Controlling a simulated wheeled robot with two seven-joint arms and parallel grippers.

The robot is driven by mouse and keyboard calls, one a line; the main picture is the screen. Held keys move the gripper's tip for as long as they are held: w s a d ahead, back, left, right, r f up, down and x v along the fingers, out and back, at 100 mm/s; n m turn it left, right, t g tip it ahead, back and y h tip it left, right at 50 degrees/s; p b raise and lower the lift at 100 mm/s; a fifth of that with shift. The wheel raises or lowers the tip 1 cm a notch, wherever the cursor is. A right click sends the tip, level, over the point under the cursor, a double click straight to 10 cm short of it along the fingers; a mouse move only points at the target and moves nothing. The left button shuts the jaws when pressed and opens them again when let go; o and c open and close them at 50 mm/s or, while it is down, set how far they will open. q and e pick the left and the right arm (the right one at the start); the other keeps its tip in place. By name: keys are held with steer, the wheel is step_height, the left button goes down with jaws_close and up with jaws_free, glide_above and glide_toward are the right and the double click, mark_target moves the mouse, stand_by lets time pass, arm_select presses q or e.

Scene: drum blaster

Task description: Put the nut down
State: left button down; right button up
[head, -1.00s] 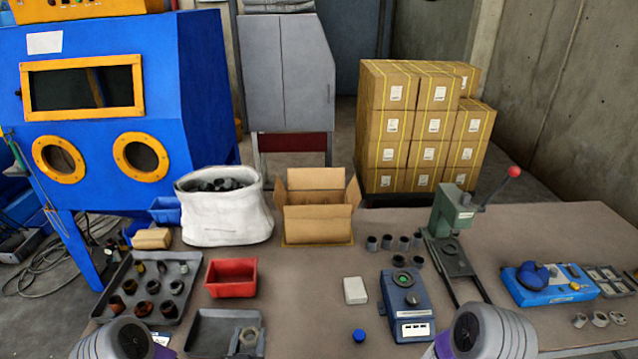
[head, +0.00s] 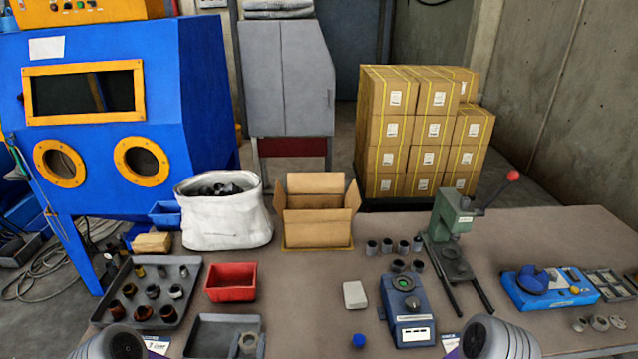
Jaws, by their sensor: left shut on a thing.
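A hexagonal grey-brown nut (head: 248,342) shows at the bottom edge of the head view, at the right part of a shallow grey tray (head: 205,325). My left gripper (head: 249,352) is shut on the nut; only a little of its dark fingers shows, and the rest is cut off by the frame. I cannot tell whether the nut touches the tray floor. My left wrist stands at the bottom left. My right gripper is out of view; only its arm shows at the bottom right.
A dark tray (head: 192,268) of several fittings and a red bin (head: 231,290) lie behind the grey tray. A white sack (head: 220,230) and open carton (head: 316,232) stand farther back. A blue tester (head: 410,330), white box (head: 355,295) and press (head: 448,225) stand to the right.

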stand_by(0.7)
